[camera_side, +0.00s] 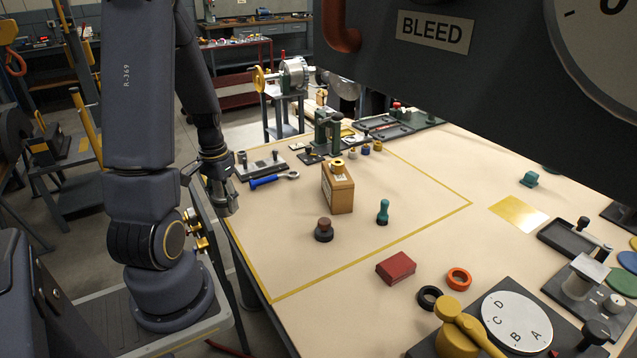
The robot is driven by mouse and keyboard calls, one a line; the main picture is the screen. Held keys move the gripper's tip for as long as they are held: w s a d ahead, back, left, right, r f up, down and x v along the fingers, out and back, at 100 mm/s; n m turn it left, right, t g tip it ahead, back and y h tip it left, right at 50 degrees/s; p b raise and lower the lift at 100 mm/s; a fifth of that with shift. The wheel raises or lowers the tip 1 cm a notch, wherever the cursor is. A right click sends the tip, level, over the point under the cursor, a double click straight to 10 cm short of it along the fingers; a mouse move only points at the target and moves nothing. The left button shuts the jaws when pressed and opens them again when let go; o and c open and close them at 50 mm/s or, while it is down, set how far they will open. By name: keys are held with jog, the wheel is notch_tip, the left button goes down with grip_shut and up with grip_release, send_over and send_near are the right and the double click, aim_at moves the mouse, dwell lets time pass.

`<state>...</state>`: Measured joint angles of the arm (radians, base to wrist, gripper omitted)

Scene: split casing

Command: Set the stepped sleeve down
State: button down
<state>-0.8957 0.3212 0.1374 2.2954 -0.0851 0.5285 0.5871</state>
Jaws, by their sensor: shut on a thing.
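My gripper (227,203) is at the end of my folded arm, over the left edge of the work table (300,270). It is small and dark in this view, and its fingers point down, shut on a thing. The held stepped sleeve is hardly distinguishable from the dark fingers, so I cannot make out its shape or tilt. A brown stepped knob-like part on a dark round base (323,230) stands on the table, right of and nearer than my gripper. A teal peg (382,212) stands further right.
A tan box (338,188) with a yellow ring on top stands mid-table. A red block (396,268) is at the front. The yellow-taped area has free room at front left.

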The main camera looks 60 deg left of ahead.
jog(key=m, duration=0.2)
send_over(286, 265)
notch_tip(286, 265, down, 8)
jog(key=shift+f, duration=2.3)
jog(key=shift+f, duration=0.15)
jog(key=shift+c, duration=2.1)
grip_release()
